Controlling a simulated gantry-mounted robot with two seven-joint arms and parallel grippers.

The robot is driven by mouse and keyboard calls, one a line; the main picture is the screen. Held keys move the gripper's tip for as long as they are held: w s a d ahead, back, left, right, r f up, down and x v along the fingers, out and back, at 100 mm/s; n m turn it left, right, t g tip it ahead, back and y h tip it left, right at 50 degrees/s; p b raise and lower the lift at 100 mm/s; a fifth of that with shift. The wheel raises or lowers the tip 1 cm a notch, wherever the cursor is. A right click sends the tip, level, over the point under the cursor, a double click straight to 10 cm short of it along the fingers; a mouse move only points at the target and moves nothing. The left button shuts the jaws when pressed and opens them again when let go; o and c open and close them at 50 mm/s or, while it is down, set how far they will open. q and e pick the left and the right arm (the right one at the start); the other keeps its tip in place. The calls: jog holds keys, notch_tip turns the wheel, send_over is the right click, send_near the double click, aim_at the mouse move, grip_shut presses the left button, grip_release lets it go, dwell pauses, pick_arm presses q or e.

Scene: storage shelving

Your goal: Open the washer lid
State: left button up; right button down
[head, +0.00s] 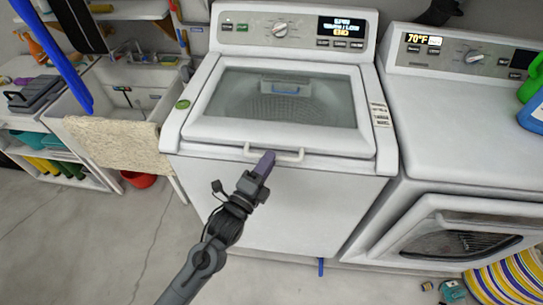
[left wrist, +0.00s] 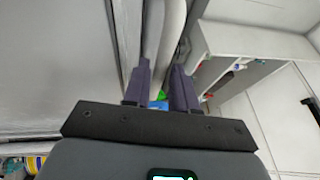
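The white washer (head: 230,190) stands in the middle of the head view. Its lid (head: 290,136), with a grey glass window, is shut. A white bar handle (head: 292,156) runs along the lid's front edge. My left gripper (head: 266,160) is at the left part of this handle, its fingertips overlapping it in the picture. In the left wrist view the two purple-grey fingers (left wrist: 160,88) are apart, with pale bars (left wrist: 153,35) seen beyond the gap. I cannot tell whether the fingers touch the handle. My right gripper is not in view.
A second white machine with a front door (head: 455,237) stands to the right. A sink (head: 125,90) with a beige towel (head: 120,143) over its edge is at the left. A red basin (head: 138,179) is on the floor. Open floor lies in front of the washer.

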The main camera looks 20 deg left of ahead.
pick_arm(q)
jog(key=shift+x, duration=1.2)
grip_shut()
